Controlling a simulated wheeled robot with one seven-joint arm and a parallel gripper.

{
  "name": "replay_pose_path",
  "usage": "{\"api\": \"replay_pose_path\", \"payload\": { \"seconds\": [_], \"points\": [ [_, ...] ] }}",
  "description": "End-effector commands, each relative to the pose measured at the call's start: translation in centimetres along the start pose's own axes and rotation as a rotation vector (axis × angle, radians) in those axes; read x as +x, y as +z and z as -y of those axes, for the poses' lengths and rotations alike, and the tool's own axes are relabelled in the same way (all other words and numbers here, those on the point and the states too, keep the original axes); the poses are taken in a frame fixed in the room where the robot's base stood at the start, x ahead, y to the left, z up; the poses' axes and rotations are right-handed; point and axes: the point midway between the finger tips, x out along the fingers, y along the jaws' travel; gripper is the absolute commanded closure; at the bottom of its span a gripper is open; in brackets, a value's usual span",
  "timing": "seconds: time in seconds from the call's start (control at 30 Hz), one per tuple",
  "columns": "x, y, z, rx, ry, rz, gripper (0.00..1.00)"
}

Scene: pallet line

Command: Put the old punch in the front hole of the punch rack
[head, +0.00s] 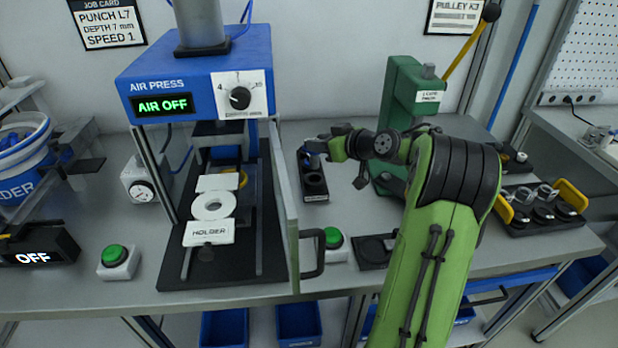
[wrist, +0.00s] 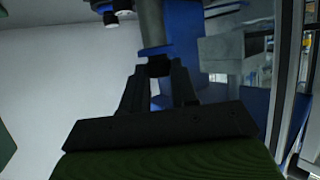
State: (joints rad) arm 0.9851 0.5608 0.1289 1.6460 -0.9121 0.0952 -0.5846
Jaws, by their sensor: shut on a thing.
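My gripper (wrist: 158,72) is shut on the old punch (wrist: 150,22) in the wrist view. The punch shows a grey cylindrical body, a blue collar and a dark part between the fingertips. In the head view my gripper (head: 318,143) is over the back end of the punch rack (head: 315,196), a small dark block on the bench just right of the press. A round hole shows in the front part of the rack, with nothing standing in it. The back of the rack is partly hidden by my gripper, and the punch is hard to make out there.
The blue air press (head: 195,75) reads AIR OFF; its open guard door (head: 285,210) stands just left of the rack. A green hand press (head: 405,95) stands right of it. A green button (head: 333,238) is in front. A tray (head: 540,215) with yellow handles is far right.

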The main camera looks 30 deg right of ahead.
Motion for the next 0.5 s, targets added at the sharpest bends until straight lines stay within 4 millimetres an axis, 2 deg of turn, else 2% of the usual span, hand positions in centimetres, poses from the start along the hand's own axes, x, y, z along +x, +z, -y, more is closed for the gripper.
{"api": "replay_pose_path", "payload": {
  "seconds": [0.03, 0.1, 0.33, 0.4, 0.5],
  "points": [
    [0.6, 1.5, 0.0, 0.006, -0.002, 0.002, 1.0],
    [1.2, 2.9, 0.0, 0.006, -0.002, 0.002, 1.0],
    [2.9, 7.0, 0.1, 0.005, -0.002, 0.002, 1.0],
    [3.3, 8.1, 0.1, 0.003, -0.001, 0.001, 1.0],
    [3.4, 8.2, 0.1, 0.001, 0.0, 0.0, 1.0]
  ]
}}
